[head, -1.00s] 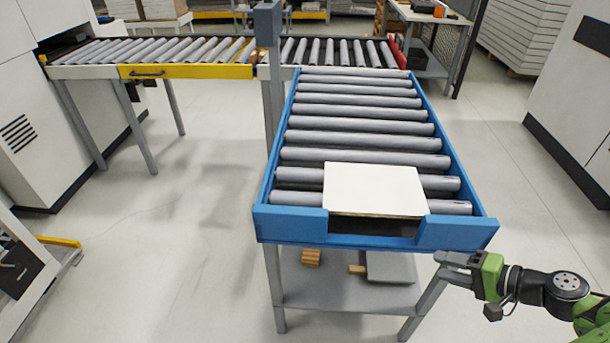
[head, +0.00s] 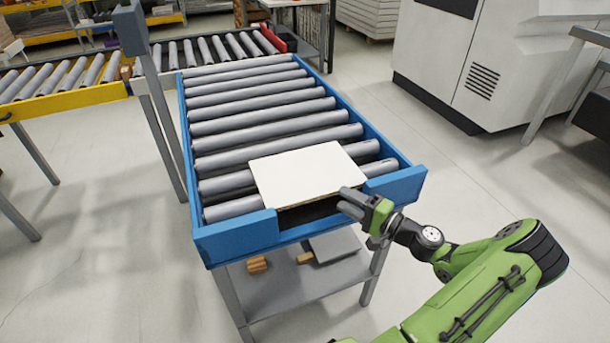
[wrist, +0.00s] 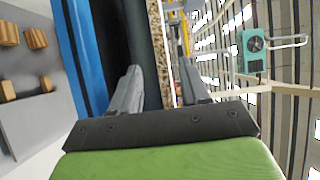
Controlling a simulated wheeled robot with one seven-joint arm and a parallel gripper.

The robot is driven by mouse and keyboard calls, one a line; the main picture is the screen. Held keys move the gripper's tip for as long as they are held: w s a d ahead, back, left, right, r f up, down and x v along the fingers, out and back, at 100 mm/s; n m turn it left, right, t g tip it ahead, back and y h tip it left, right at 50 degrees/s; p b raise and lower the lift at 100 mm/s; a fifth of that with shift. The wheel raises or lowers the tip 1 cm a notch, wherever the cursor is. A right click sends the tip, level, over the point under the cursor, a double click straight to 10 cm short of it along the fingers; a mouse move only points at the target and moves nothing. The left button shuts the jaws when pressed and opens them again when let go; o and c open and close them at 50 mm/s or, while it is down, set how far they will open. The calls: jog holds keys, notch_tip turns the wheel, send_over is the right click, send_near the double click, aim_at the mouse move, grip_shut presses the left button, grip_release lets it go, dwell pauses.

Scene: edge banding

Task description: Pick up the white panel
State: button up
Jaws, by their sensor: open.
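The white panel (head: 308,172) lies flat on the rollers at the near end of the blue-framed conveyor, its front edge over the gap in the end rail. My gripper (head: 347,200) is at the panel's front right corner, fingers pointing toward it. In the wrist view the jaws (wrist: 160,88) are apart, and the panel's speckled edge (wrist: 158,45) shows edge-on between them, one finger on each side. The gripper is open; I cannot tell whether either finger touches the panel.
The blue end rail (head: 237,238) has raised parts on both sides of the gap. Grey rollers (head: 270,110) run behind the panel. A lower shelf (head: 280,295) holds wooden blocks (head: 257,264) and a grey plate (head: 334,246). Open floor lies on both sides.

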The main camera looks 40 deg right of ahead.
aim_at(335, 193)
jog(key=b+x, duration=0.1)
jog(key=x, duration=0.4)
jog(key=shift+w+a, duration=0.2)
jog(key=shift+w, duration=0.05)
jog(key=shift+s+r, duration=0.1)
grip_shut()
jog(key=shift+r, duration=0.1)
